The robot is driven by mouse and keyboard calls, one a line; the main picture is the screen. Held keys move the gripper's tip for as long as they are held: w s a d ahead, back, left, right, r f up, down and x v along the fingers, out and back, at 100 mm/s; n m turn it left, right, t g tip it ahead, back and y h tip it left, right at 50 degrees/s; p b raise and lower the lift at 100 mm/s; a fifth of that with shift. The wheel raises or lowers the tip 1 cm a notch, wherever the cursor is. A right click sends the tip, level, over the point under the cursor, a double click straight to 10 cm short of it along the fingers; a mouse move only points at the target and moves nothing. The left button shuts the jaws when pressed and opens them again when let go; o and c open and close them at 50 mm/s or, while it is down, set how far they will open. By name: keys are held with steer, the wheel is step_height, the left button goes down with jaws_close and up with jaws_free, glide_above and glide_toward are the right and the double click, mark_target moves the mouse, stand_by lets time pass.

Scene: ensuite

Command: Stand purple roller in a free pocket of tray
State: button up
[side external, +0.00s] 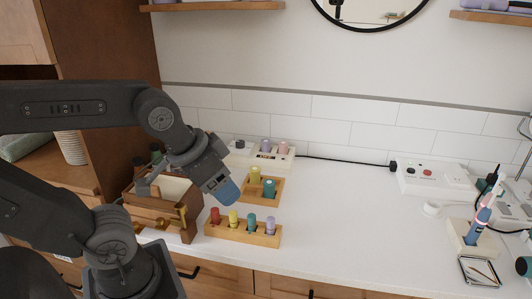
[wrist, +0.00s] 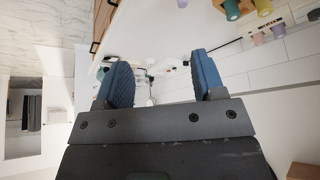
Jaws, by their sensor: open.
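Two purple rollers show in the side view: one (side external: 270,226) stands at the right end of the front wooden rack, and one (side external: 265,146) stands in the white unit at the back. A square wooden tray (side external: 275,196) holds a yellow roller (side external: 255,174) and a teal roller (side external: 269,188); its other pockets are partly hidden. My gripper (side external: 228,192) is above the counter, left of the tray and above the rack's left end. Its blue fingers are apart and empty in the wrist view (wrist: 162,78).
The front rack (side external: 262,238) also holds red, yellow and teal rollers. The white unit (side external: 285,160) also holds grey and pink rollers. A wooden caddy (side external: 187,215) stands close on the left. The counter middle (side external: 345,215) is clear. A toothbrush holder (side external: 466,238) stands right.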

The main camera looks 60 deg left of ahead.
stand_by(0.3)
steer(key=shift+c, duration=1)
